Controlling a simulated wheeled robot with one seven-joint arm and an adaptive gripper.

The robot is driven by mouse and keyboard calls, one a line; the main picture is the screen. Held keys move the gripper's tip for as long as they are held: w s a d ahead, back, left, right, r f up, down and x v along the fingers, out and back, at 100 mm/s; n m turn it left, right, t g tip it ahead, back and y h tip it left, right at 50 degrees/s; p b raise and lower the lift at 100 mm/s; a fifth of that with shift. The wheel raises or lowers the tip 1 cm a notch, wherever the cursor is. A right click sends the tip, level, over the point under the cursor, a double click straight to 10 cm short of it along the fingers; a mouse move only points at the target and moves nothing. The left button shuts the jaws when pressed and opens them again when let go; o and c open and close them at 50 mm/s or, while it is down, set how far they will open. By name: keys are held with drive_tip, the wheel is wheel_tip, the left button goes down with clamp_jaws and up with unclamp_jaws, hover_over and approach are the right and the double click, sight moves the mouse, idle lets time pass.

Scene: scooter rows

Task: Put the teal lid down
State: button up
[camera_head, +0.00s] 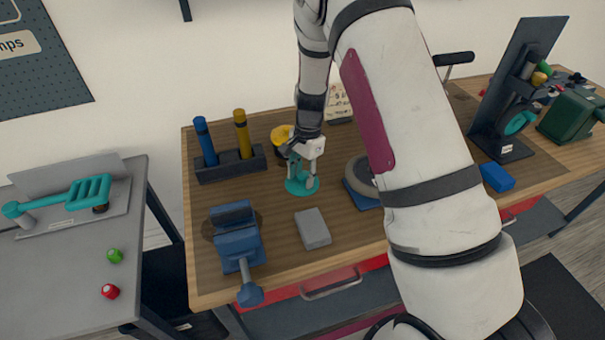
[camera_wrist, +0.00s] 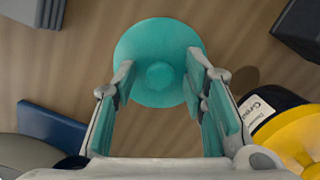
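The teal lid (camera_head: 300,189) appears to lie flat on the wooden bench (camera_head: 272,205), with its round knob facing up. In the wrist view the lid (camera_wrist: 155,38) is a teal disc directly below my gripper (camera_wrist: 161,72). The two fingers, with teal inner pads, stand apart on either side of the knob, with a visible gap on both sides. In the head view my gripper (camera_head: 302,180) is right over the lid, pointing down, and hides part of it.
A yellow-and-black grease tin (camera_head: 281,137) stands close behind the lid. A grey block (camera_head: 312,229) lies in front. A blue vise (camera_head: 236,240) is front left, and a rack (camera_head: 230,165) with blue and yellow tubes back left. A blue-based grey round thing (camera_head: 360,177) is at right.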

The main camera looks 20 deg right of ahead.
drive_tip(key=s+r+n+t+b, duration=0.1)
drive_tip(key=s+r+n, duration=0.1)
drive_tip(key=r, duration=0.9)
drive_tip(key=s+r+n+b, duration=0.1)
drive_tip(key=s+r, duration=0.2)
drive_tip(key=r, duration=0.8)
drive_tip(key=s+r+n+t, duration=0.2)
drive_tip(key=s+r+n, duration=0.2)
drive_tip(key=s, duration=0.7)
drive_tip(key=s+r+n+t+h, duration=0.1)
drive_tip(key=s+r+n+t, duration=0.2)
drive_tip(key=s, duration=0.8)
wheel_tip(320, 180, up, 3)
drive_tip(key=n, duration=0.3)
drive_tip(key=shift+s+f, duration=0.2)
drive_tip(key=shift+s, duration=0.05)
drive_tip(key=shift+d, duration=0.1)
